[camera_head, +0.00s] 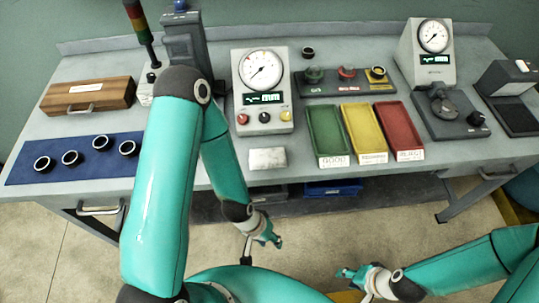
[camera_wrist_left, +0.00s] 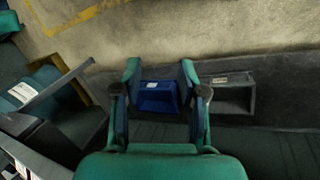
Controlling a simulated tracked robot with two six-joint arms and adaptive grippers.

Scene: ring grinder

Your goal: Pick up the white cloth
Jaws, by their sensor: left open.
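The white cloth (camera_head: 267,158) appears as a small pale flat rectangle near the front edge of the workbench, below the left gauge unit. It is not recognisable in the left wrist view. My left gripper (camera_head: 268,238) is in front of the bench, below its top and apart from the cloth. The left wrist view shows its two fingers (camera_wrist_left: 160,72) spread apart with nothing held between them. My right gripper (camera_head: 347,273) is lower right, over the floor and away from the bench; its finger gap is too small to judge.
Green (camera_head: 327,135), yellow (camera_head: 364,132) and red (camera_head: 398,126) trays lie right of the cloth. A blue mat (camera_head: 75,172) with several dark rings lies left. A blue bin (camera_head: 333,188) sits under the bench and shows beyond my left fingers (camera_wrist_left: 158,97). A drawer handle (camera_head: 100,209) protrudes.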

